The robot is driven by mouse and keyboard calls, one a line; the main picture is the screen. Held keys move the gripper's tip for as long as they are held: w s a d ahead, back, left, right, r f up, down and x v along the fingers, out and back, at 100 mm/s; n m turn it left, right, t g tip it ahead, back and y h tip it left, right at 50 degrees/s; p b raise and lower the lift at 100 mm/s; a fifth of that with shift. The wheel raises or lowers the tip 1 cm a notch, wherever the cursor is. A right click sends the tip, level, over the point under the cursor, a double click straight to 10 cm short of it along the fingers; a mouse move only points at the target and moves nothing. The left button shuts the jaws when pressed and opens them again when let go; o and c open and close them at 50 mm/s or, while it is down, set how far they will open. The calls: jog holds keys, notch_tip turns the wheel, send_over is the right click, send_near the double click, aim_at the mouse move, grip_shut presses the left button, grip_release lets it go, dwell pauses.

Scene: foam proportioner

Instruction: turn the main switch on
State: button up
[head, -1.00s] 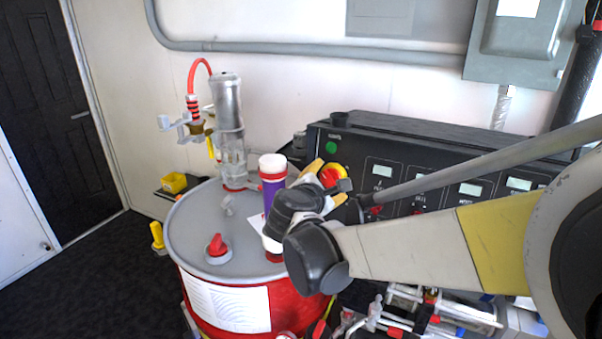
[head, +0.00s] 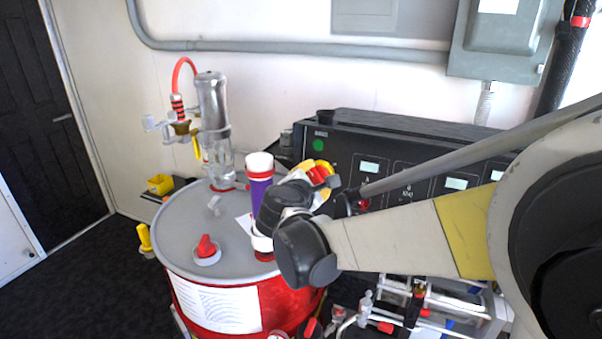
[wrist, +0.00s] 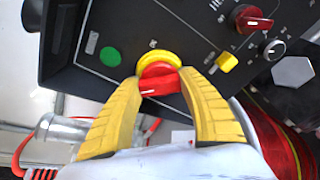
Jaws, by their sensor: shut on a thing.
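The main switch is a red rotary knob on a yellow ring (wrist: 158,80), on the black control panel. My gripper (wrist: 163,82) has its two yellow fingers closed on the red knob, one on each side, in the wrist view. A white mark shows on the knob's lower left edge. In the head view the switch (head: 319,174) is partly hidden behind my wrist, and my gripper (head: 308,180) reaches it from the front. A green round lamp or button (wrist: 110,57) sits to the left of the switch.
The black panel (head: 400,130) carries several displays. Near the switch are a yellow square button (wrist: 227,62) and another red knob (wrist: 250,19).

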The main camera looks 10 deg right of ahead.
jog(key=m, duration=0.3)
jog(key=shift+m+t, duration=0.3)
jog(key=shift+m, duration=0.1)
jog(key=m, duration=0.4)
jog(key=shift+t, duration=0.4)
jog(key=m, duration=0.5)
jog(key=shift+h+b, duration=0.3)
jog(key=shift+b, duration=0.05)
jog(key=shift+m+t, duration=0.3)
jog(key=shift+m, duration=2)
jog(key=o, duration=1.2)
